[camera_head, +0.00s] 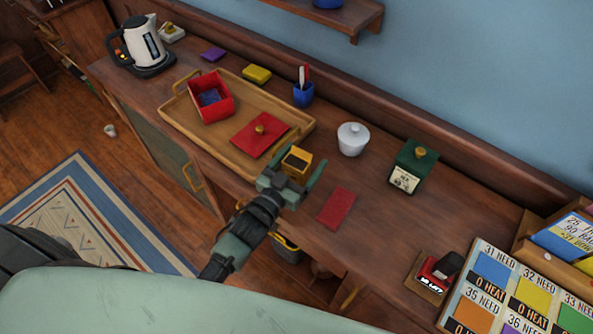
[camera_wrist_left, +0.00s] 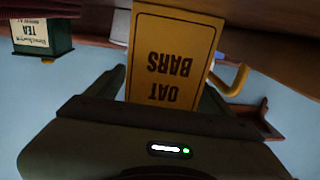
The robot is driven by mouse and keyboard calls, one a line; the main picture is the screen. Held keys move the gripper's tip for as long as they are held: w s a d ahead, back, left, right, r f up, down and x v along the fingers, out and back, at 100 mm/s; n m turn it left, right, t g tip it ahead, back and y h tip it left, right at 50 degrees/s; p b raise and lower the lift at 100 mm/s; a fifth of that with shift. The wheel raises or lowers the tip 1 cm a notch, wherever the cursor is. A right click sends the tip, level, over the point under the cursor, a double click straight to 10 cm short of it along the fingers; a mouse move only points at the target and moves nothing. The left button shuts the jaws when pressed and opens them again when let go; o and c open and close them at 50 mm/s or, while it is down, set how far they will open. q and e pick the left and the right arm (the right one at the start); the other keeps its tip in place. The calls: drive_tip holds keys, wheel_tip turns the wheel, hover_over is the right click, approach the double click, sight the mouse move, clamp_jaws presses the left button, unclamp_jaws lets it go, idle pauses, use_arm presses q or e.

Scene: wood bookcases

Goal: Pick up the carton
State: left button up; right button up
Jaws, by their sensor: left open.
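In the left wrist view the carton (camera_wrist_left: 172,55) reads "OAT BARS", upside down, between my fingers. My left gripper (camera_head: 293,177) is open around the carton, one finger on each side, and I see no clear grip on it. Its fingers also show in the left wrist view (camera_wrist_left: 170,98). My right gripper is not in view.
A red box (camera_head: 212,98) and red lid (camera_head: 258,136) lie in the tray. A red flat item (camera_head: 336,208) lies right of my gripper.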

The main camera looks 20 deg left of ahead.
use_arm(q)
drive_tip(key=c, duration=1.4)
